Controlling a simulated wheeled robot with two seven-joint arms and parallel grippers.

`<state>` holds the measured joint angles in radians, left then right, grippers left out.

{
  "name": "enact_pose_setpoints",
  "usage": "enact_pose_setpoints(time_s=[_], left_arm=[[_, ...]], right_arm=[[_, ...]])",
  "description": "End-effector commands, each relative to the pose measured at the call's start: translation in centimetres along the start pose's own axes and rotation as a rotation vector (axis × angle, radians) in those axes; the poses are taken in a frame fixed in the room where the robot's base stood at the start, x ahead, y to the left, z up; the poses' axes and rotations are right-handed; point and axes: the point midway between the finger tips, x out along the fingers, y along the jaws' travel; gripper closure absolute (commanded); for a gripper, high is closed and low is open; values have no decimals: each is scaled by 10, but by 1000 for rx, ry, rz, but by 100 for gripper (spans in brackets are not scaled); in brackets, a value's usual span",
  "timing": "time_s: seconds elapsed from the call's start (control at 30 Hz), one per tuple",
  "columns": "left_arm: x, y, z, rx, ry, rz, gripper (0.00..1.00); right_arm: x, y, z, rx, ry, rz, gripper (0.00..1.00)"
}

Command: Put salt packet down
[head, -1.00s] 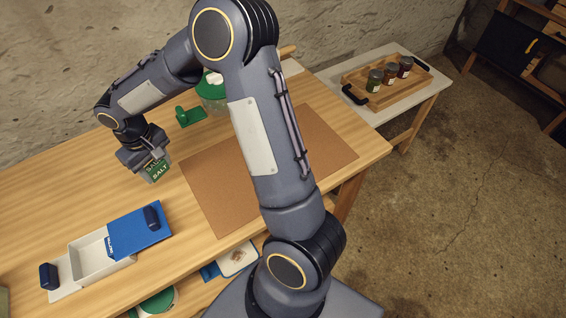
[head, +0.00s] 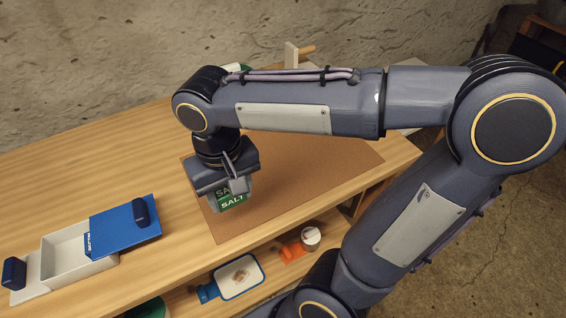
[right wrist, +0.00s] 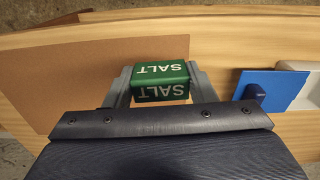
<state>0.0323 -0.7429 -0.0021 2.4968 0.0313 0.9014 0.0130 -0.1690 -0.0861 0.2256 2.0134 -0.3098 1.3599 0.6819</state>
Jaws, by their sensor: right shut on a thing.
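The green salt packet (head: 233,201), with white SALT lettering, is in my right gripper (head: 237,189). In the head view it hangs over the near left part of the brown mat (head: 300,175). In the right wrist view the packet (right wrist: 160,82) sits between the two grey fingers of the gripper (right wrist: 160,88), one on each side. I cannot tell whether its underside touches the mat. The gripper hides part of the packet in the head view. My left gripper is not in view.
A white box (head: 75,260) with a blue sliding lid (head: 115,230) stands on the wooden table to the left. A shelf below the front edge holds a blue-rimmed board (head: 240,277) and a small jar (head: 310,238) by an orange thing. The table's back left is clear.

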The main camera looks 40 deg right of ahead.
Motion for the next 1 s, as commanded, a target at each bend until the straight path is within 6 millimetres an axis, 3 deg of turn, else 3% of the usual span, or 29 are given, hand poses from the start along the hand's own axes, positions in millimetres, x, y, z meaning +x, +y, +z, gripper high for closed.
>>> enact_pose_setpoints(time_s=[0.1, 0.2, 0.27, 0.6, 0.8, 1.0], left_arm=[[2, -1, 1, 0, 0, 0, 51], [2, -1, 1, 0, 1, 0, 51], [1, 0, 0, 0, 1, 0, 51], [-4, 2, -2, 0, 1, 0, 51], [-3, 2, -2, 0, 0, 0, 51], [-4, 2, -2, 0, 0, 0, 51]], right_arm=[[-5, 5, 24, 25, 2, 0, 72], [-4, 9, 24, 36, -2, 1, 72], [0, 12, 16, 38, -6, 2, 72], [42, 35, -62, 37, -7, 3, 72], [74, 42, -87, 36, -4, 2, 72], [86, 45, -97, 35, -2, 1, 72]])
